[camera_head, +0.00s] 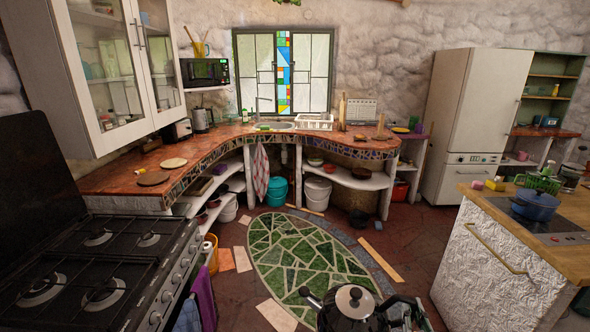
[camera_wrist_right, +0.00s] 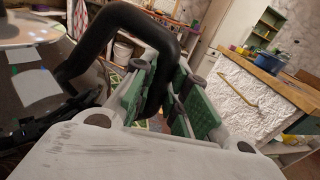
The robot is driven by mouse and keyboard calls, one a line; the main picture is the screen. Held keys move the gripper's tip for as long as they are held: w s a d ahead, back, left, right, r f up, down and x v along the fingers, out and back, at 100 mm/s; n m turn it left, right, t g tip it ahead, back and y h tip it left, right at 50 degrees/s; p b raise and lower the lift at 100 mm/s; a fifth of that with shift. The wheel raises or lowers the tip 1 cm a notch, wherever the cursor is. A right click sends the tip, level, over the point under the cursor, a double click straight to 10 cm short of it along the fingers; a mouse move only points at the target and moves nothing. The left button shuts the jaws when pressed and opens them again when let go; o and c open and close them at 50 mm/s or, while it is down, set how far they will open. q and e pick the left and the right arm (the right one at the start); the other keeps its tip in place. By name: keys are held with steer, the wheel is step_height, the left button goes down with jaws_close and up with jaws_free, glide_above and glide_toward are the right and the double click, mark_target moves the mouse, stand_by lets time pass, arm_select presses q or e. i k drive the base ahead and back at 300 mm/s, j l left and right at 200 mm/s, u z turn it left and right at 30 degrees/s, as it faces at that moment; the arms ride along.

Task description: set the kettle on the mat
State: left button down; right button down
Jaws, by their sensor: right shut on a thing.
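A black kettle (camera_head: 352,308) with a silver lid shows at the bottom of the head view, its lower part cut off. My right gripper (camera_head: 402,308) is at its right side. In the right wrist view, my right gripper (camera_wrist_right: 165,88) has its green-padded fingers shut on the kettle's black handle (camera_wrist_right: 125,18). The kettle's body (camera_wrist_right: 35,95) is at the left there. A dark round mat (camera_head: 153,179) and a lighter round one (camera_head: 174,162) lie flat on the counter at the left; I cannot tell which is meant. My left gripper is not in view.
The curved tiled counter (camera_head: 120,176) runs along the wall, with the sink (camera_head: 274,125) at its middle. A gas stove (camera_head: 95,265) stands at the left. An island (camera_head: 495,270) with a blue pot (camera_head: 536,204) stands at the right. Open floor lies between.

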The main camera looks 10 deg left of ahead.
mark_target(156, 175)
steer(key=i, duration=1)
steer(key=i+l+u, duration=0.1)
steer(key=i+u, duration=0.2)
steer(key=i, duration=0.7)
steer(key=i+j+u, duration=0.1)
steer(key=i+u, duration=0.3)
steer(key=i, duration=0.35)
steer(key=i+l+u, duration=0.15)
steer(key=i+u, duration=0.3)
steer(key=i, duration=0.3)
